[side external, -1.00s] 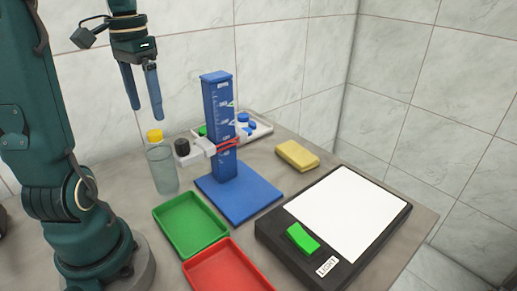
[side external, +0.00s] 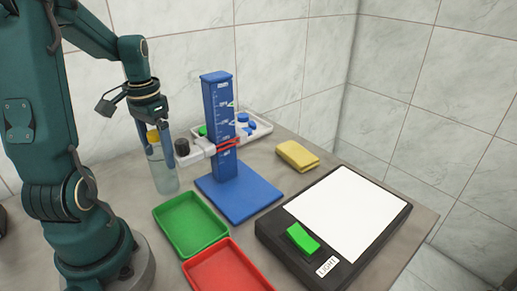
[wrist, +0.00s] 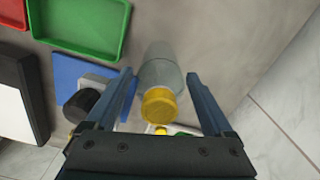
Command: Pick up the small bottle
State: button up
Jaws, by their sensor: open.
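The small bottle (side external: 164,172) is clear and grey with a yellow cap (side external: 153,136). It stands upright on the table, left of the blue stand. My gripper (side external: 160,150) is lowered around its upper part and hides some of it in the side view. In the wrist view the bottle (wrist: 161,72) and its yellow cap (wrist: 159,105) lie between the two fingers of my open gripper (wrist: 160,78), with a gap visible on each side.
The blue stand (side external: 219,125) with a clamp and black cap (side external: 182,146) is close on the right. A green tray (side external: 190,223), red tray (side external: 229,268), light box (side external: 350,205), yellow sponge (side external: 297,155) and white tray (side external: 262,128) with caps are around.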

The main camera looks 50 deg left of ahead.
jog(key=shift+f, duration=0.4)
grip_shut()
jog(key=shift+r, duration=0.1)
